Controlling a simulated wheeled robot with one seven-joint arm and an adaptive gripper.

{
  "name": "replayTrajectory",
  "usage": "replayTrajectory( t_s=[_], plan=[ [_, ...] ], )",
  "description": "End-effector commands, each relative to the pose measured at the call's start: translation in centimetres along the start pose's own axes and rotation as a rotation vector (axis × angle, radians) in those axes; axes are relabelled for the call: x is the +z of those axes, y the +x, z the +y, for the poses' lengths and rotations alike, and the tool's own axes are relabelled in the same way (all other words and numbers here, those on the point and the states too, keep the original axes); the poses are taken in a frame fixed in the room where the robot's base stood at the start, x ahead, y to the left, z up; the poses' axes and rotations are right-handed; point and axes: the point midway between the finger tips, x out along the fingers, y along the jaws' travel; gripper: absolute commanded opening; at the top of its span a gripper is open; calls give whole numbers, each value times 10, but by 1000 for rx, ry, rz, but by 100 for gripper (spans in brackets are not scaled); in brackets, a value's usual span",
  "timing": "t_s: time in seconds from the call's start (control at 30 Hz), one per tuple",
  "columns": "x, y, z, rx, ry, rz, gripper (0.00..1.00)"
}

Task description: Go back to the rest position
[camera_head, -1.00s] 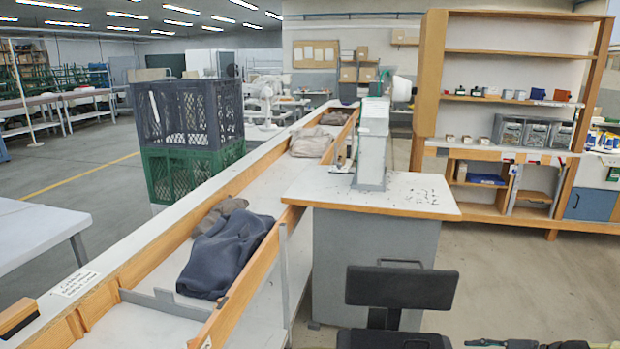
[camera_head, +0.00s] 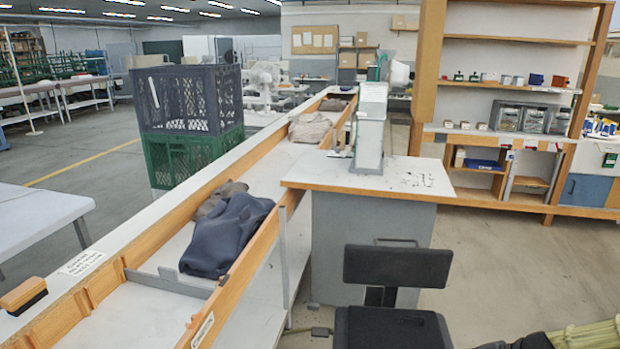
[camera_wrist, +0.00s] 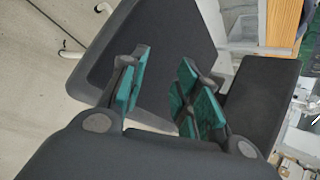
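My gripper (camera_wrist: 160,95) shows in the wrist view with its two green-padded fingers apart and nothing between them. Behind the fingers are the dark seat and back of the chair (camera_wrist: 165,50); the gap between gripper and chair is hard to judge. In the head view the chair (camera_head: 397,266) stands in front of the press table, and my gripper is not clearly visible. A dark and greenish part of my arm may show at the bottom right corner. The eyelet press (camera_head: 370,128) stands upright on its white table (camera_head: 330,172).
A long wooden-sided trough (camera_head: 165,305) holds a dark blue cloth bundle (camera_head: 226,236) and lighter cloths farther back. A brush (camera_head: 24,296) lies on its left ledge. Stacked crates (camera_head: 190,100) stand behind it. Shelves (camera_head: 500,125) stand at the back right. Floor right of the chair is open.

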Motion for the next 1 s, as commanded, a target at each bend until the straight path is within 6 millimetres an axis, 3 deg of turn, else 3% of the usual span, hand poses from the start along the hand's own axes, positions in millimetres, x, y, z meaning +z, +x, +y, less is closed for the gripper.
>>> replayTrajectory(
  t_s=[0.2, 0.5, 1.0],
  plan=[
    [23, 30, 46, 160, -124, 52, 32],
    [55, 61, 108, 350, -310, 98, 32],
    [115, 88, 213, 602, -655, 101, 32]
  ],
)
